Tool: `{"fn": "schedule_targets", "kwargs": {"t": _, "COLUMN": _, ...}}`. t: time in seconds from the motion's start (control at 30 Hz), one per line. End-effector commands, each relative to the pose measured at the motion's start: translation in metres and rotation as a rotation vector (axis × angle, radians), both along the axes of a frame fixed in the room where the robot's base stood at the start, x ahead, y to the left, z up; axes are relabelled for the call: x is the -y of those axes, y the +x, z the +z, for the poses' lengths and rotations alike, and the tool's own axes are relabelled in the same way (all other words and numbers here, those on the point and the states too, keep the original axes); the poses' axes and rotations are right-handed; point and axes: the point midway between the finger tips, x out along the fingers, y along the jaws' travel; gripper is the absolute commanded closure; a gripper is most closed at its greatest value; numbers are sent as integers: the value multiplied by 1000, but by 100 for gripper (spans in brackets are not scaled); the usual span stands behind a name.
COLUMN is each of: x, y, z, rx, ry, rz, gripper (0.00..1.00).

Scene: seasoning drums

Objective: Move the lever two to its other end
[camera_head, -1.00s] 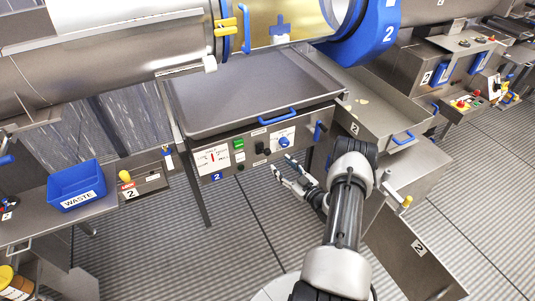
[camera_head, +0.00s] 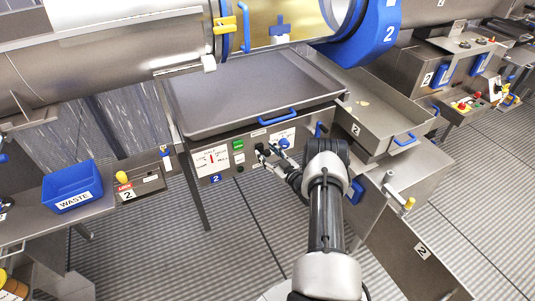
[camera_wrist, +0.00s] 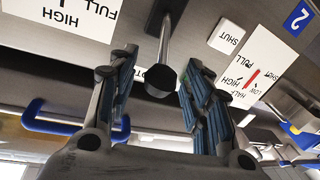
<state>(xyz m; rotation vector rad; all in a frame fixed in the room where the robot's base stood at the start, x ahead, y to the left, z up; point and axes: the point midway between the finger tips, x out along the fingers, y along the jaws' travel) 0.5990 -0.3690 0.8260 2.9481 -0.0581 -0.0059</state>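A lever with a metal rod and a round black knob (camera_wrist: 160,78) stands out from the grey control panel in the wrist view. My gripper (camera_wrist: 158,62) is open there, with one finger on each side of the lever and gaps beside the knob. In the head view my gripper (camera_head: 271,150) is at the front of the machine 2 panel (camera_head: 225,145), below the tray, and largely hides the lever. Which end of its travel the lever is at, I cannot tell.
The grey tray (camera_head: 240,90) with a blue handle (camera_head: 276,117) overhangs the panel. A green button (camera_head: 238,144) and a white gauge label (camera_head: 212,160) are to the left. A second tray (camera_head: 375,110) is to the right. The floor in front is clear.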

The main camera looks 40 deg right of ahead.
Motion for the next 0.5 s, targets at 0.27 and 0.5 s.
{"fn": "schedule_targets", "kwargs": {"t": 0.27, "x": 0, "y": 0, "z": 0, "rx": 0, "ry": 0, "rz": 0, "gripper": 75}}
{"fn": "schedule_targets", "kwargs": {"t": 0.5, "x": 0, "y": 0, "z": 0, "rx": 0, "ry": 0, "rz": 0, "gripper": 91}}
